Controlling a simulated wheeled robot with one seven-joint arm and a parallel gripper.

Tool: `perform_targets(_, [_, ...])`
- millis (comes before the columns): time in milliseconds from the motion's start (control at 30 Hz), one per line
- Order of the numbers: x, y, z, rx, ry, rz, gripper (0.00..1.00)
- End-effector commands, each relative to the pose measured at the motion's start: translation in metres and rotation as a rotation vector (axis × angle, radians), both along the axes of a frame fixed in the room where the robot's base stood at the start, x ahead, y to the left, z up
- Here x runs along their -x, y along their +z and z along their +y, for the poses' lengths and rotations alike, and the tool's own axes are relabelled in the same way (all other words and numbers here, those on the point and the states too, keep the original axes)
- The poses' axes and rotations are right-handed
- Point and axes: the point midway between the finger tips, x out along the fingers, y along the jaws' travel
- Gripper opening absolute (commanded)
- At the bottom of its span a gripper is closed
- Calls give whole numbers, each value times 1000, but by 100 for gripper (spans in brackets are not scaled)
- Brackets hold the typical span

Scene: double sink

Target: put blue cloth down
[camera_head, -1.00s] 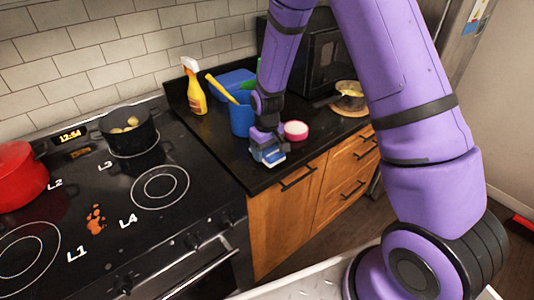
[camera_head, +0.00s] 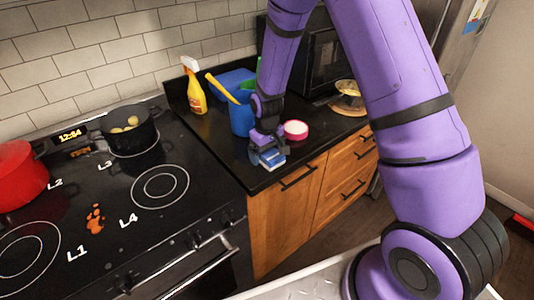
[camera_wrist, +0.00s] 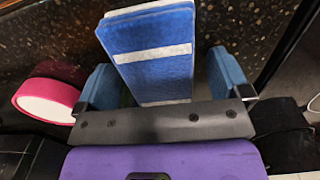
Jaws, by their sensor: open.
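The blue cloth (camera_head: 272,159), a folded blue piece with white bands, is at the front edge of the black counter, just below my gripper (camera_head: 267,148). In the wrist view the cloth (camera_wrist: 155,55) lies between the two blue fingertips of my gripper (camera_wrist: 163,85). The fingers are spread wide, with a gap on each side of the cloth. The cloth seems to rest on the dark speckled counter. Its near end is hidden behind the gripper body.
A pink-rimmed white round item (camera_head: 295,130) stands right of the gripper. A blue bucket (camera_head: 241,118) with a yellow-handled tool and a yellow spray bottle (camera_head: 194,88) stand behind. The stove (camera_head: 120,200) with a black pot (camera_head: 130,130) is left.

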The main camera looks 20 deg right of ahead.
Motion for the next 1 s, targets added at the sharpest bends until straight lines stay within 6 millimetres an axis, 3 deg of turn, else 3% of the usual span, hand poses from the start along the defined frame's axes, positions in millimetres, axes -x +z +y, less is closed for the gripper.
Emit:
perform_targets(500, [-1,93,0,-1,-1,-4,95])
perform_targets(1000, [2,126,-2,-1,-6,-11,95])
